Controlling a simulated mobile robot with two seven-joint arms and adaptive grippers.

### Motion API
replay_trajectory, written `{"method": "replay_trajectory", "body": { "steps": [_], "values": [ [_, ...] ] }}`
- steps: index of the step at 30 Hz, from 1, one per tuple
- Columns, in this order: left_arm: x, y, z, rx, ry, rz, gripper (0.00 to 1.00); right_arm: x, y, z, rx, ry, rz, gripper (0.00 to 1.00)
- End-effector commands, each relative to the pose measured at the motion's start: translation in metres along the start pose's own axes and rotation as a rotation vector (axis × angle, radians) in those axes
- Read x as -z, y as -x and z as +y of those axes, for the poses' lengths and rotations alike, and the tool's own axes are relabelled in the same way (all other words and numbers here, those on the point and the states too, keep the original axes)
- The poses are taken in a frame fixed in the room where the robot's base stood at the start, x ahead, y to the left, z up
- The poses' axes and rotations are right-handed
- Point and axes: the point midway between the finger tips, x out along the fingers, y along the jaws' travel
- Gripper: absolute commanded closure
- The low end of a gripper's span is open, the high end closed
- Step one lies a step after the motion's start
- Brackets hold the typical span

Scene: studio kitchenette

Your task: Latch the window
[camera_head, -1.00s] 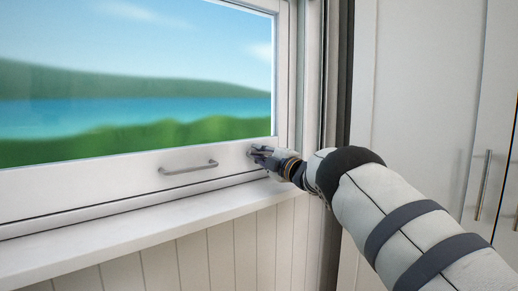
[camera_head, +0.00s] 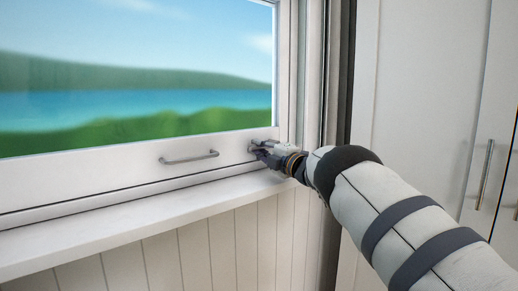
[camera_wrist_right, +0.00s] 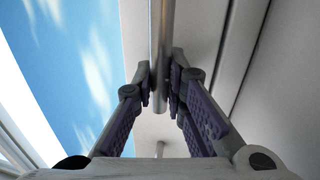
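The window (camera_head: 110,168) has a white frame and looks shut in its surround; whether it is fully flush I cannot tell. My right gripper (camera_head: 256,149) is at the lower right corner of its frame, in front of the latch. The latch is mostly hidden by the fingers in the head view. In the right wrist view a grey metal latch lever (camera_wrist_right: 162,40) runs between the two fingertips of my right gripper (camera_wrist_right: 162,82), which press close on both its sides. My left gripper is in neither view.
A horizontal bar handle (camera_head: 188,157) is on the lower window rail, left of my right gripper. The white sill (camera_head: 130,215) below is bare. A tall white cabinet (camera_head: 420,90) with bar handles stands at the right, close to my right arm.

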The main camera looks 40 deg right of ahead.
Motion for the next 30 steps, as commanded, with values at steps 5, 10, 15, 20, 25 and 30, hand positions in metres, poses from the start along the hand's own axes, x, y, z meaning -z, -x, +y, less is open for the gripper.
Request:
{"method": "replay_trajectory", "body": {
  "steps": [5,10,15,20,25,30],
  "values": [
    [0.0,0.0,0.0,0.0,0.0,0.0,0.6,0.0,0.0,-0.001,0.002,0.0,0.0,0.67],
    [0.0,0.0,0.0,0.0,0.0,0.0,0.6,0.0,0.0,-0.001,0.001,-0.001,0.0,0.67],
    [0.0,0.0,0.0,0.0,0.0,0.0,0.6,-0.001,0.011,-0.001,0.003,-0.002,-0.002,0.67],
    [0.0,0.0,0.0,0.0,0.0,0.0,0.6,-0.001,0.045,0.0,0.003,-0.003,-0.004,0.67],
    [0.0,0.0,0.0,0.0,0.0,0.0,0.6,0.0,0.088,0.0,0.003,-0.002,-0.002,0.67],
    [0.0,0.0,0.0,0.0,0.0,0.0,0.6,0.0,0.115,0.0,0.001,-0.001,0.0,0.67]
  ]
}}
